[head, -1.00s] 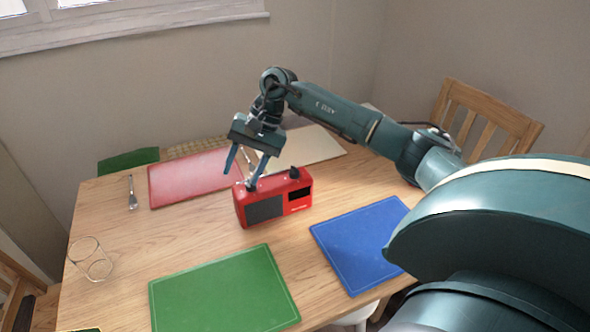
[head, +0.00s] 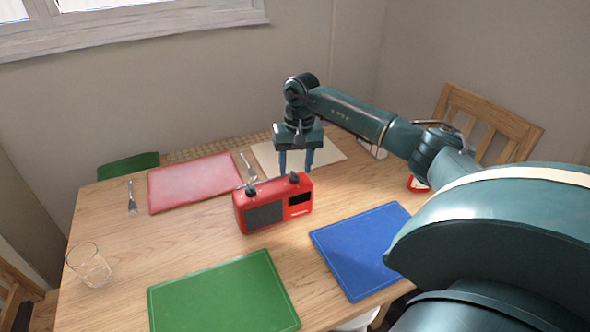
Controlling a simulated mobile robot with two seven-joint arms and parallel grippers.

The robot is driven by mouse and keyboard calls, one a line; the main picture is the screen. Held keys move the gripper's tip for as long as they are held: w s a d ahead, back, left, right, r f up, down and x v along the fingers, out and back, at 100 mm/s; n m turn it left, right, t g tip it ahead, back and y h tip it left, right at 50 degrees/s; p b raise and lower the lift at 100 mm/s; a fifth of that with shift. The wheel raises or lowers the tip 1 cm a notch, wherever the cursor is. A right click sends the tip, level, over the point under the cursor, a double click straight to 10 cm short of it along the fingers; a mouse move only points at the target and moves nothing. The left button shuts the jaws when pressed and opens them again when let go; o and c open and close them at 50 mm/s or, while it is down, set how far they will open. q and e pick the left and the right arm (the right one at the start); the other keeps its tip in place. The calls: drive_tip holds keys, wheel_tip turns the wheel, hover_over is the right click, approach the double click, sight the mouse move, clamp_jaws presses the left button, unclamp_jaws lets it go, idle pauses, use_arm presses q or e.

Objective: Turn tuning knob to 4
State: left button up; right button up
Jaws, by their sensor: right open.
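A red radio (head: 300,211) stands upright on the table, with a dark speaker grille and a small dark window on its front. Two dark knobs sit on its top, a left knob (head: 251,190) and a right knob (head: 294,178). I cannot read any markings, nor tell which number a knob points to. My right gripper (head: 296,169) points down, open and empty, with its two fingers apart at the right knob, seemingly just above or behind it. I cannot tell whether it touches. My left gripper is not in view.
Green (head: 222,292), blue (head: 350,254), red (head: 185,180) and cream (head: 318,158) mats lie around the radio. A clear glass (head: 88,266) stands at the left edge. Forks lie beside the red mat. A small red-and-white object (head: 418,184) shows partly beneath my right arm.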

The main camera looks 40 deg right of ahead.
sight(294, 177)
drive_tip(key=shift+a+f, duration=0.1)
drive_tip(key=shift+f, duration=1.05)
drive_tip(key=shift+c, duration=0.6)
drive_tip(key=c, duration=0.9)
